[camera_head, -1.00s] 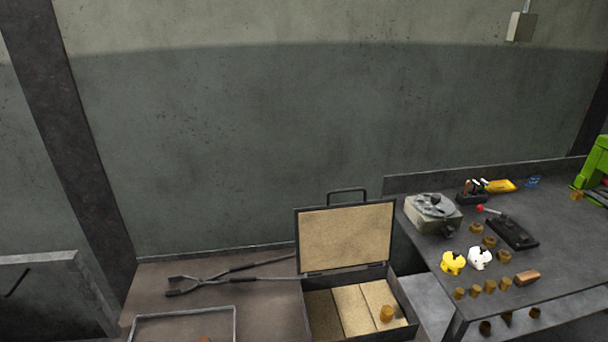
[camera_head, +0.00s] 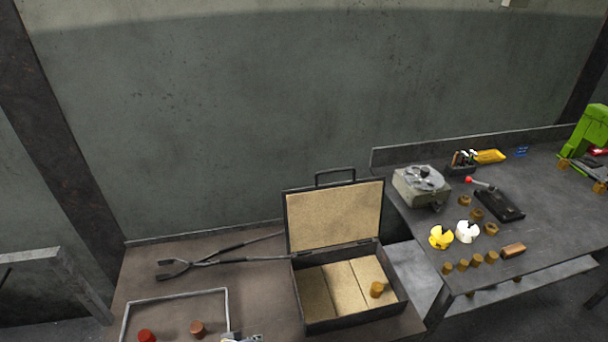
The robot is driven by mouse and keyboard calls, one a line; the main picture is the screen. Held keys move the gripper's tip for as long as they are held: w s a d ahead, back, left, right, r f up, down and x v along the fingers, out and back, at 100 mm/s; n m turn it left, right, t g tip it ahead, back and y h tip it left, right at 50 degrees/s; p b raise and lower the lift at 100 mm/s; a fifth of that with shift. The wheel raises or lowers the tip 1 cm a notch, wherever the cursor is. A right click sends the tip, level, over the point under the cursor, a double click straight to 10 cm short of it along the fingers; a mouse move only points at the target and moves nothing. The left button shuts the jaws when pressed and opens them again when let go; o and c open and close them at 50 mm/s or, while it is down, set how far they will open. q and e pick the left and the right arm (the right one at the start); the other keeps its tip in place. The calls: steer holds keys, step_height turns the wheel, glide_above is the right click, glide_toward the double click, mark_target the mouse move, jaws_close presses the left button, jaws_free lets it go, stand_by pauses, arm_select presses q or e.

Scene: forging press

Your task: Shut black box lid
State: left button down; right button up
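The black box (camera_head: 352,315) stands on the brown table, its lid (camera_head: 335,217) open and raised upright at the back, with a handle (camera_head: 335,177) on the lid's top edge. The lid's inside and the box floor are tan. A small brass-coloured cylinder (camera_head: 377,289) stands inside the box at the right. A small light-grey shape at the bottom edge, left of the box, may be part of a gripper, but too little shows to tell. Neither gripper is otherwise seen.
Long tongs (camera_head: 215,261) lie left of the box. A wire-framed tray (camera_head: 126,318) at front left has a red piece (camera_head: 146,336) and a copper piece (camera_head: 197,328) within its outline. The grey workbench (camera_head: 560,215) at right holds a dial device (camera_head: 421,186) and several small parts.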

arm_select(q)
steer(key=w+d+r+n+t+h+p, duration=0.1)
steer(key=w+d+r+n+t, duration=0.15)
steer(key=w+r, duration=0.4)
steer(key=w+d+r+n+t+h+p, duration=0.1)
steer(key=w+r+n+t, duration=0.15)
steer(key=w+r, duration=0.45)
steer(key=n+t+h, duration=0.2)
steer(key=n+t, duration=0.2)
steer(key=n, duration=0.3)
glide_toward(301, 189)
step_height(301, 189, up, 3)
steer(key=w+d, duration=0.1)
steer(key=w, duration=0.1)
steer(key=b+x, duration=0.3)
steer(key=x, duration=0.2)
steer(key=f+b+x, duration=0.1)
steer(key=b+x, duration=0.1)
steer(key=x, duration=0.1)
steer(key=shift+b, duration=0.3)
steer(key=shift+b+x, duration=0.75)
steer(key=shift+x, duration=0.2)
arm_select(e)
step_height(301, 189, down, 5)
steer(key=shift+a+r, duration=0.1)
steer(key=shift+a, duration=0.05)
arm_select(q)
steer(key=shift+a+r, duration=0.1)
steer(key=shift+r, duration=0.15)
